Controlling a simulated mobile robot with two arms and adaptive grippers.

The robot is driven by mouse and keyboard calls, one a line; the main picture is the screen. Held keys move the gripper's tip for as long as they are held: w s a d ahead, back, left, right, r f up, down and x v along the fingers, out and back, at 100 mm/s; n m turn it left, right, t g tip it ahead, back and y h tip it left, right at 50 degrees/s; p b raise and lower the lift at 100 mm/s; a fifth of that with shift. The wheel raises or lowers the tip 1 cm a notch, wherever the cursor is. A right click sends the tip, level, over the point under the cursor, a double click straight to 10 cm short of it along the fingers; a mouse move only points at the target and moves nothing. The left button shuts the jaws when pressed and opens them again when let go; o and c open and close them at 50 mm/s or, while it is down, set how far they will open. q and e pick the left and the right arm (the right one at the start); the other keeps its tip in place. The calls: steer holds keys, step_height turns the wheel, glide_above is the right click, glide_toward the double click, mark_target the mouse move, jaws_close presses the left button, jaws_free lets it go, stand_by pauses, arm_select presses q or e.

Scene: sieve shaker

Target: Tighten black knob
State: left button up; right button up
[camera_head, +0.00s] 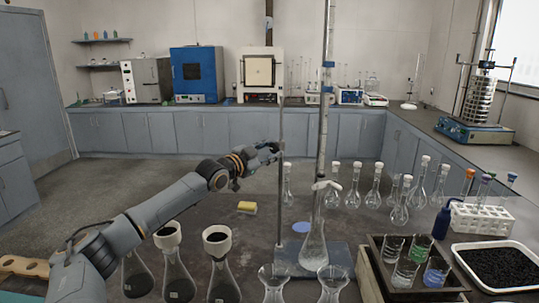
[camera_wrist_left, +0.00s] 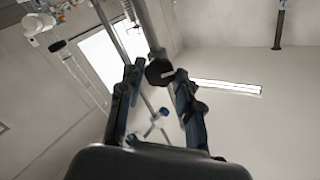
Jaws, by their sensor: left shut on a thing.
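A black knob (camera_wrist_left: 160,72) with a pale slot-like mark shows between my left fingertips in the left wrist view, beside a metal rod. My left gripper (camera_head: 264,154) reaches from the left to the upright stand rod (camera_head: 280,180) in the head view. There the knob is too small to make out behind the fingers. In the left wrist view my left gripper (camera_wrist_left: 158,80) has its two dark fingers on either side of the knob, shut on it. My right gripper is not in view.
A tall burette (camera_head: 323,110) stands over a flask (camera_head: 314,245) on the stand's grey base (camera_head: 340,258). Several flasks crowd the bench right of the rod. Conical flasks (camera_head: 218,265) stand below my arm. A yellow sponge (camera_head: 247,207) lies nearby. A sieve shaker (camera_head: 478,105) stands far right.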

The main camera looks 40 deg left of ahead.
arm_select(q)
steer(key=m+p, duration=0.2)
steer(key=m, duration=0.3)
steer(key=shift+m+p, duration=0.3)
steer(key=m+p, duration=0.1)
steer(key=m, duration=0.3)
steer(key=shift+m, duration=0.4)
steer(key=shift+f+m, duration=0.1)
steer(key=shift+m, duration=0.2)
steer(key=o, duration=1.1)
steer(key=shift+o, duration=0.2)
steer(key=shift+s, duration=0.15)
